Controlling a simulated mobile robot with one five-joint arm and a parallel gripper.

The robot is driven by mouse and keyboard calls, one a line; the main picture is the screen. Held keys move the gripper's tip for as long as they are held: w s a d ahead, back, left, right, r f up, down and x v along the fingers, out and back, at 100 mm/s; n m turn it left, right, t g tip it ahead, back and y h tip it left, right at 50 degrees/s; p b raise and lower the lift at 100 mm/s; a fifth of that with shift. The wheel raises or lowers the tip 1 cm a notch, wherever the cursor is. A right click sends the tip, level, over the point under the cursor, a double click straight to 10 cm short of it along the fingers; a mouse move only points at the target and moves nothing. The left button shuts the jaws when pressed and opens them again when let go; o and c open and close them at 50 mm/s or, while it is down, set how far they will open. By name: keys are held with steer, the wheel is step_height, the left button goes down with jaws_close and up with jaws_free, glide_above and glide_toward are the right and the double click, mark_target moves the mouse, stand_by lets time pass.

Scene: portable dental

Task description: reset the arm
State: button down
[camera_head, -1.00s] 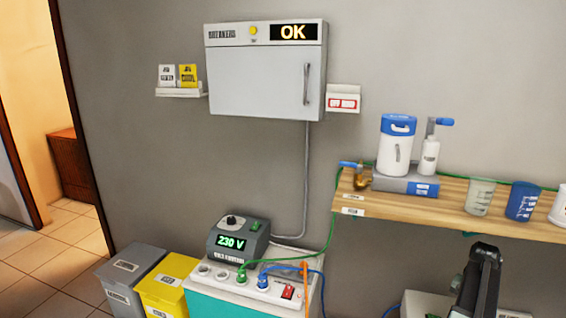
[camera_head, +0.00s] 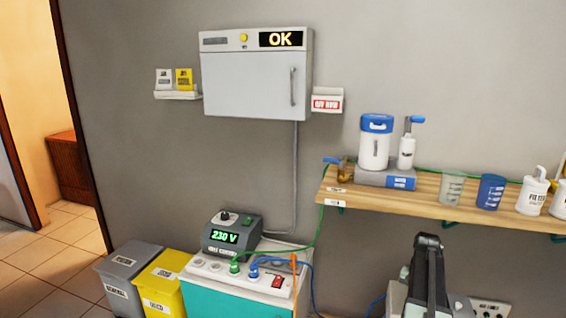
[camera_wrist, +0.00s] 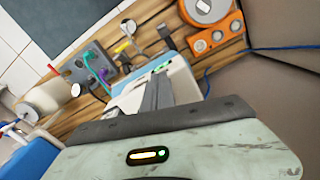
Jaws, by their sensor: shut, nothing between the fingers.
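My gripper (camera_wrist: 157,82) shows in the wrist view as two grey fingers beyond the pale, worn gripper housing. The fingers are together with nothing between them. Behind them is a light blue and white box-like thing (camera_wrist: 178,76); I cannot tell whether the fingers touch it. In the head view a dark link of my arm rises at the lower right, and the gripper itself cannot be made out there.
A wooden shelf (camera_head: 448,209) holds a blue-lidded canister (camera_head: 376,145) and cups. Bins (camera_head: 122,283) stand left. A blue cable (camera_wrist: 275,48) crosses the wrist view.

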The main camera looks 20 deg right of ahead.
steer(key=w+a+n, duration=0.2)
steer(key=w+a, duration=0.2)
steer(key=a, duration=0.5)
steer(key=w+a+n, duration=0.2)
steer(key=w+a, duration=0.1)
steer(key=a, duration=0.7)
steer(key=w+a+n, duration=0.1)
steer(key=w+a, duration=0.3)
steer(key=a, duration=0.5)
steer(key=s+a+n, duration=0.3)
steer(key=a, duration=0.8)
steer(key=s+a+n, duration=0.2)
steer(key=a, duration=0.8)
step_height(320, 180, up, 34)
steer(key=s+p, duration=0.2)
steer(key=p, duration=3.2)
steer(key=shift+r+n, duration=0.25)
steer(key=shift+n, duration=0.15)
